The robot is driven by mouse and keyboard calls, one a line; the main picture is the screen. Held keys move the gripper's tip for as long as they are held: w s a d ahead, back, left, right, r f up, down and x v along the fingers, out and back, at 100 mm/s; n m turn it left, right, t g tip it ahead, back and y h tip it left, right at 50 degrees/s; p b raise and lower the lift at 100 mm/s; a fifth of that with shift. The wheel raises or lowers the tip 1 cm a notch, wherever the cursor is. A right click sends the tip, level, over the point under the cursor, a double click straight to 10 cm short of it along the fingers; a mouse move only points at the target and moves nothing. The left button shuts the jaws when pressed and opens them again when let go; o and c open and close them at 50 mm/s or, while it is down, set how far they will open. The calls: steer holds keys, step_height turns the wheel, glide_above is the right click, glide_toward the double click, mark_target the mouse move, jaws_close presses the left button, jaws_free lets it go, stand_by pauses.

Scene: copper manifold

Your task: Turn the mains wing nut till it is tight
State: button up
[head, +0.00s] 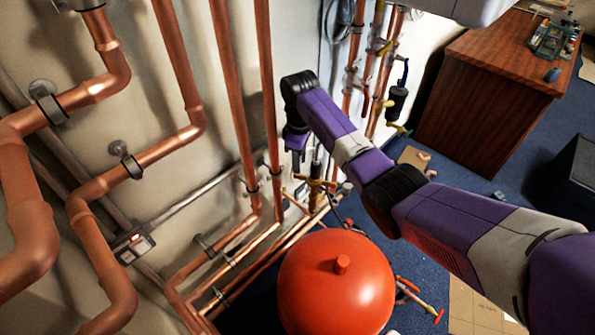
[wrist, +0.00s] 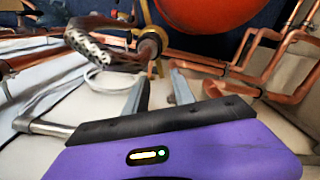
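I cannot clearly make out the mains wing nut in either view. In the head view my gripper (head: 297,150) points down beside the wall pipes, above a small brass fitting (head: 318,184) on the low pipework; its fingertips are too small to tell there. In the wrist view my gripper (wrist: 158,88) shows two grey fingers standing apart, with nothing between them. Beyond the fingers, slightly left, are a perforated metal piece (wrist: 92,46) and a round copper-coloured fitting (wrist: 152,42). The left finger is close to this fitting; I cannot tell whether they touch.
A red round vessel (head: 338,285) stands below my arm and shows in the wrist view (wrist: 210,12). Copper pipes (head: 228,85) run down the wall. More pipes with valves (head: 380,65) are behind. A wooden desk (head: 495,80) is at back right. Blue floor (head: 465,165) lies between.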

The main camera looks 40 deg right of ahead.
step_height(320, 180, down, 5)
stand_by(0.3)
jaws_close()
stand_by(1.4)
